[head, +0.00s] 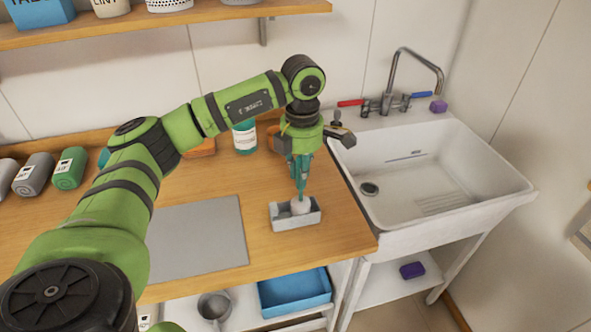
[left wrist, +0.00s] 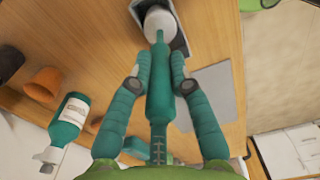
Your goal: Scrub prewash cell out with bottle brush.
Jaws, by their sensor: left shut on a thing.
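My left gripper (head: 300,170) points down over the wooden counter and is shut on the teal handle of the bottle brush. In the left wrist view the gripper (left wrist: 160,86) has its two fingers on either side of the handle. The brush's white head (head: 299,206) is down at the small grey box (head: 284,221), apparently the prewash cell, and seems to sit inside its walls. The head (left wrist: 160,22) also shows against the box (left wrist: 183,44) in the left wrist view. The box's floor is mostly hidden. My right gripper is out of view.
A white sink (head: 455,165) with a tap stands to the right. A grey mat (head: 197,235) lies left of the box. A teal bottle (head: 245,139) stands behind my arm. A blue tray (head: 294,292) is below the counter.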

